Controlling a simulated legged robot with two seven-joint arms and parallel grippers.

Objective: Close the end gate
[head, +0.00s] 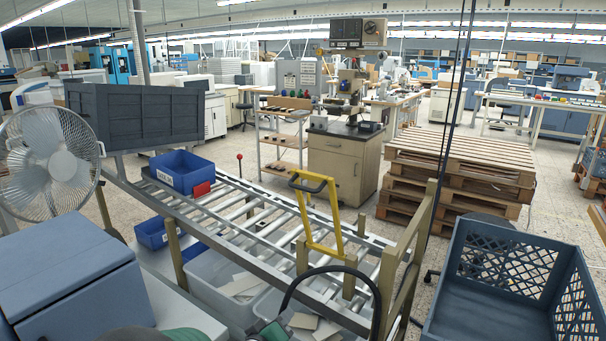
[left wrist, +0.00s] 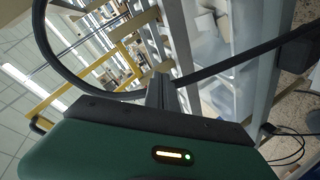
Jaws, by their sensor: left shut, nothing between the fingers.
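The end gate is a yellow frame (head: 333,222) with a black grip along its top bar. It stands up and leans above the rollers near the front right end of the roller conveyor (head: 215,237). In the left wrist view the yellow frame (left wrist: 72,72) shows at the left, apart from the fingers. My left gripper (head: 270,329) is low at the bottom edge of the head view, in front of and below the gate, partly cut off. In the left wrist view its dark fingers (left wrist: 160,92) are together and empty. My right gripper is not in view.
A blue bin (head: 180,171) with a red block beside it sits on the far left of the rollers. Tubs of pale pieces (head: 222,280) stand under the conveyor. A blue crate (head: 465,318) is at the right. A black hose-like loop (head: 330,268) arches near my gripper.

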